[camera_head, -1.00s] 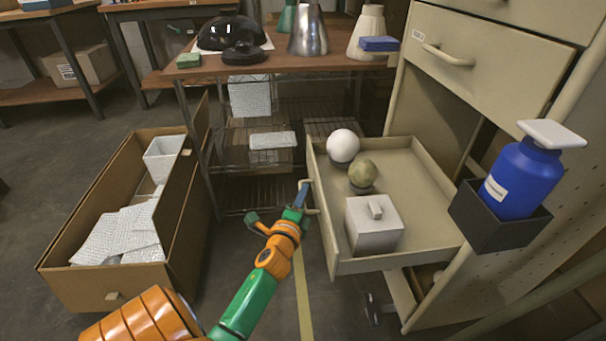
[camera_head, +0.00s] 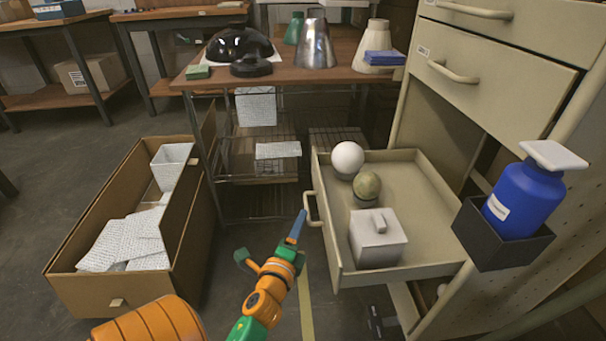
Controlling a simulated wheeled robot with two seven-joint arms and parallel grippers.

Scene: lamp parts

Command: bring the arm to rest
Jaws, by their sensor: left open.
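My left arm comes in from the bottom left in the head view. Its gripper (camera_head: 270,240) is open and empty, with one blue-tipped finger up and right and a green finger to the left. The blue tip is close to the handle (camera_head: 314,209) on the front of the pulled-out drawer (camera_head: 341,232); I cannot tell whether they touch. In the drawer are a white ball (camera_head: 347,158), an olive-green ball (camera_head: 367,186) and a grey lidded box (camera_head: 377,240). My right gripper is not in view.
Lamp parts, such as a black dome (camera_head: 238,45) and a silver shade (camera_head: 317,45), stand on the wooden table (camera_head: 290,76). A blue bottle (camera_head: 523,198) sits in a dark holder (camera_head: 487,238) at right.

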